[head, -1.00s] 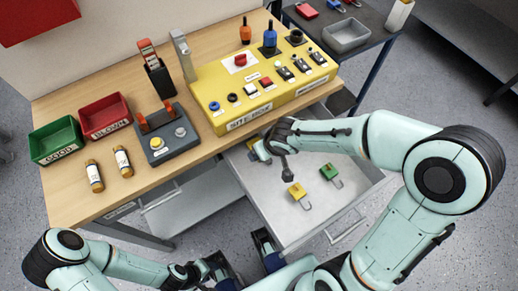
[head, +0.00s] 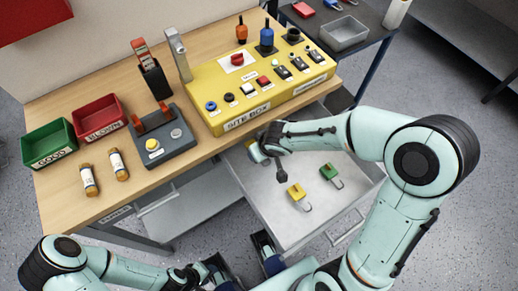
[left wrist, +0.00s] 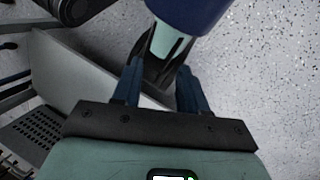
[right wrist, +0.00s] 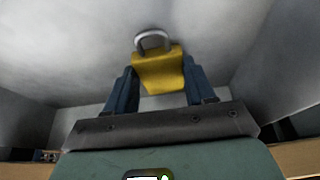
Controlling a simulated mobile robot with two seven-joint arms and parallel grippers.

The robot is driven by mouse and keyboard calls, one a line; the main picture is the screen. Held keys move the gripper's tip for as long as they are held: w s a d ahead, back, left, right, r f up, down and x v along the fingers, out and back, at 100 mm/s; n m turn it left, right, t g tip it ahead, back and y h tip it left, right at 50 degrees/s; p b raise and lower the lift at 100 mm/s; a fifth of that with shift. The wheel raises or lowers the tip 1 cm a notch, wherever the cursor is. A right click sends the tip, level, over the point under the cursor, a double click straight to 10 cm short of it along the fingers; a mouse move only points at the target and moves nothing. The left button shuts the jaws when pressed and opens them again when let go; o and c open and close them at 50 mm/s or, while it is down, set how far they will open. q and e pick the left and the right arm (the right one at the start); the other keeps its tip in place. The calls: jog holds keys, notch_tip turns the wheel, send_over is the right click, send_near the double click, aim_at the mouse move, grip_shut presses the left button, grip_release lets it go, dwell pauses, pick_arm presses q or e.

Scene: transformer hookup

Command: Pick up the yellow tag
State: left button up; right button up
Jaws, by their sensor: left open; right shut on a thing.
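A yellow tag (right wrist: 158,72) with a grey loop shows between the fingers of my right gripper (right wrist: 160,90) in the right wrist view, and the gripper is shut on it. My left gripper (head: 210,272) is open and empty at the bottom of the head view, away from the tags.
The yellow site box (head: 210,88) stands on the wooden bench above the drawer. A grey switch unit (head: 168,150), a red bin (head: 101,114), a green bin (head: 50,143) and two fuses (head: 118,164) are to its left. The drawer's front part is clear.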

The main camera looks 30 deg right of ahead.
jog(key=shift+s+r, duration=0.15)
jog(key=shift+r, duration=0.3)
notch_tip(320, 180, up, 7)
jog(key=p, duration=0.3)
jog(key=shift+f, duration=0.15)
jog(key=s+b, duration=0.2)
jog(key=s, duration=0.2)
jog(key=s+f+b, duration=0.1)
jog(key=s+b, duration=0.1)
jog(key=s, duration=0.3)
jog(key=s+d+b, duration=0.1)
jog(key=s+b, duration=0.1)
jog(key=s, duration=0.3)
jog(key=shift+s+f+b, duration=0.15)
jog(key=shift+s+b, duration=0.1)
jog(key=shift+b, duration=0.1)
pick_arm(q)
jog(key=w+a+f+t+y+b, duration=0.1)
jog(key=w+a+f+t+b, duration=0.1)
jog(key=w+f, duration=0.5)
jog(key=shift+w+a+n+t, duration=0.3)
jog(key=shift+w+a+t, duration=0.2)
jog(key=shift+w+a, duration=0.5)
pick_arm(e)
jog(key=shift+s+d+r, duration=0.15)
jog(key=shift+s+r, duration=0.05)
jog(key=shift+s, duration=1.1)
jog(key=shift+s+d+r, duration=0.15)
jog(key=shift+s, duration=1.15)
